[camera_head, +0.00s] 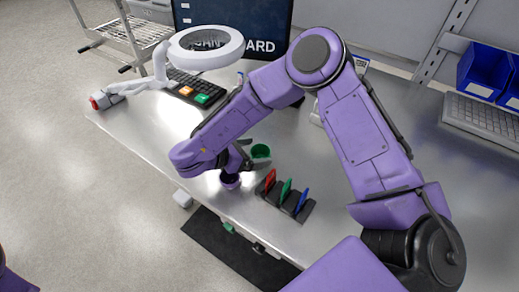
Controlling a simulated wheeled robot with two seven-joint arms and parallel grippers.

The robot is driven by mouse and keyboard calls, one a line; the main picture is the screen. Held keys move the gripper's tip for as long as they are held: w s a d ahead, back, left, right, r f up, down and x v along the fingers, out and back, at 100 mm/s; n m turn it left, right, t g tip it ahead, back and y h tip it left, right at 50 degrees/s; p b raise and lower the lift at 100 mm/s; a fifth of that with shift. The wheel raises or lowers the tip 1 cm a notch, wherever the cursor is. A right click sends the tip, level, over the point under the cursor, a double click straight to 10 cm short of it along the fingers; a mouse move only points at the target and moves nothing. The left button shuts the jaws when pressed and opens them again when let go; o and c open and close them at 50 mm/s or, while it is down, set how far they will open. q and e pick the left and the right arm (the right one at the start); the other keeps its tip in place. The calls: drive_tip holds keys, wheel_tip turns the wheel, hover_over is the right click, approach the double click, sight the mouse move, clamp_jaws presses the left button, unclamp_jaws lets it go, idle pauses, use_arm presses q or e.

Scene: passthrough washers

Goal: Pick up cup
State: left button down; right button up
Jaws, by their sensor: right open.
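A small cup with a green inside (261,151) stands on the steel table near its front edge. A small dark purple cup-like thing (230,181) is just to its left and nearer the edge, partly under my right gripper. My right gripper (242,163) points down between and above these two, with its fingers open and partly hidden by my own purple wrist. I cannot tell whether a finger touches either of them. My left gripper is not in view; only a bit of purple shows at the lower left edge.
A dark rack with red, green and blue upright pieces (285,194) is close on the right. A ring magnifier lamp (206,48), a keypad (196,90) and a monitor (232,22) are behind. Blue bins (481,72) and a keyboard (482,117) are far right.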

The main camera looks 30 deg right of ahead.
drive_tip(key=shift+s+d+r, duration=0.1)
drive_tip(key=shift+s, duration=0.3)
drive_tip(key=c, duration=1.1)
